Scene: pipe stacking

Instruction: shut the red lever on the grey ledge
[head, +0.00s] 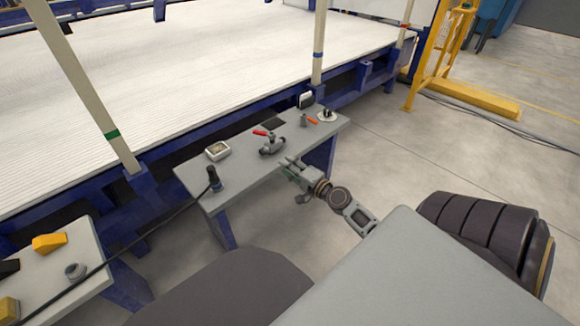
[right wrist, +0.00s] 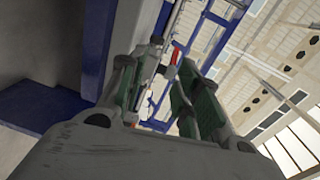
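The red lever (head: 260,132) sticks out to the left of a grey valve-like body (head: 272,147) on the grey ledge (head: 243,178). My right gripper (head: 290,166) is at the ledge's front edge, just in front of and slightly right of that body. In the right wrist view its green-padded fingers (right wrist: 156,95) are spread apart with nothing held between them. A red piece (right wrist: 172,71) shows beyond the fingertips; it looks like the lever, apart from the fingers. I cannot tell the lever's exact angle. My left gripper is not in view.
A cream post (head: 319,45) rises behind. Open floor (head: 420,150) lies right.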

